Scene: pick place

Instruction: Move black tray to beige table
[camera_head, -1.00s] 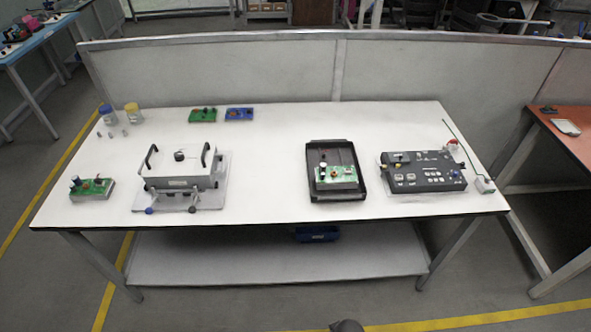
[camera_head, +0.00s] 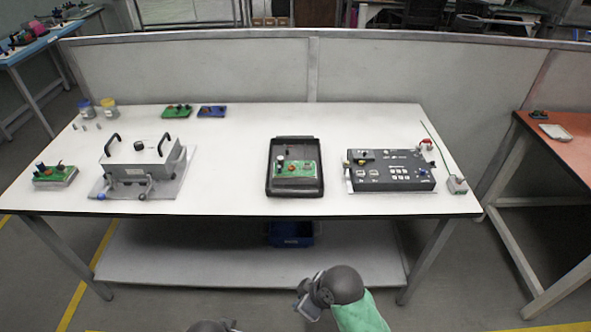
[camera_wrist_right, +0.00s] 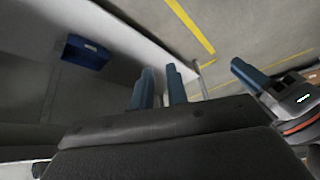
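The black tray (camera_head: 270,180) lies flat on the white table (camera_head: 230,185), right of its middle, with a green circuit board (camera_head: 285,169) in it. No table that is clearly beige shows. My right gripper (camera_head: 309,297) is below and in front of the table's front edge, apart from the tray. In the right wrist view its two blue fingers (camera_wrist_right: 161,88) stand apart with nothing between them. My left gripper (camera_head: 225,327) barely shows at the bottom edge. A blue finger, seemingly of my left gripper (camera_wrist_right: 248,74), shows at the right of the wrist view; its opening is unclear.
A black control box (camera_head: 390,170) stands close right of the tray. A grey device with handles (camera_head: 140,168) stands on the left. A lower shelf (camera_head: 200,260) holds a blue bin (camera_head: 290,235). An orange table (camera_head: 565,155) is at right, a blue table (camera_head: 35,42) at far left.

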